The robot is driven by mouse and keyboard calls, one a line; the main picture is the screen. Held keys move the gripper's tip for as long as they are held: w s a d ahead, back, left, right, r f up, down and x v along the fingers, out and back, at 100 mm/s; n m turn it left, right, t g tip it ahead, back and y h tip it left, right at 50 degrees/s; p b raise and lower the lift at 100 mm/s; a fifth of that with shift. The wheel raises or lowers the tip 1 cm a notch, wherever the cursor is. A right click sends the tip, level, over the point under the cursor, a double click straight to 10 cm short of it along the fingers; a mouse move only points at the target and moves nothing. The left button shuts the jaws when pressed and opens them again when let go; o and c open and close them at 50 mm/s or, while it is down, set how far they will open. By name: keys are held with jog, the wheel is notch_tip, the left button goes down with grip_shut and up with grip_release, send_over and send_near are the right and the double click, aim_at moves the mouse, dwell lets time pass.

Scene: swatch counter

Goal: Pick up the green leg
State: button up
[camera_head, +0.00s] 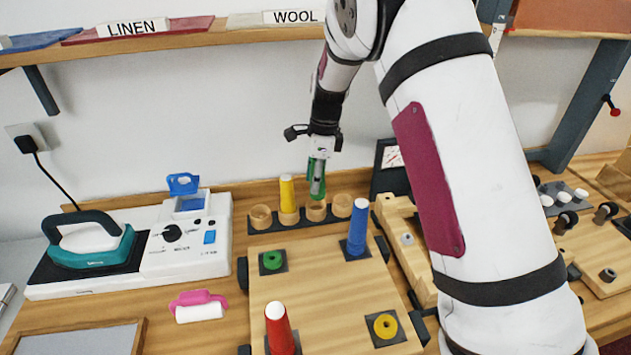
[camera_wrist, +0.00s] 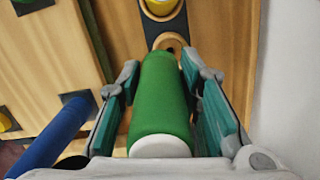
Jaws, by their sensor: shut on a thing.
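The green leg (camera_wrist: 160,105) is a round green peg with a white end, seen close up in the wrist view. My gripper (camera_wrist: 160,72) is shut on it, with one finger on each side. In the head view my gripper (camera_head: 318,160) and the green leg hang upright at the row of wooden cups. The leg's lower end is at the third wooden cup from the left (camera_head: 316,211); I cannot tell whether it is inside it or just above.
A yellow leg (camera_head: 287,195) stands in the cup to the left. A blue leg (camera_head: 358,228) and a red leg (camera_head: 279,328) stand on the wooden board (camera_head: 320,300). An iron (camera_head: 90,243) is at left. A shelf (camera_head: 200,38) runs above.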

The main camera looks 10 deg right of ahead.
jog(key=s+p, duration=1.3)
jog(key=s, duration=1.7)
jog(key=shift+s, duration=0.2)
jog(key=shift+r, duration=0.1)
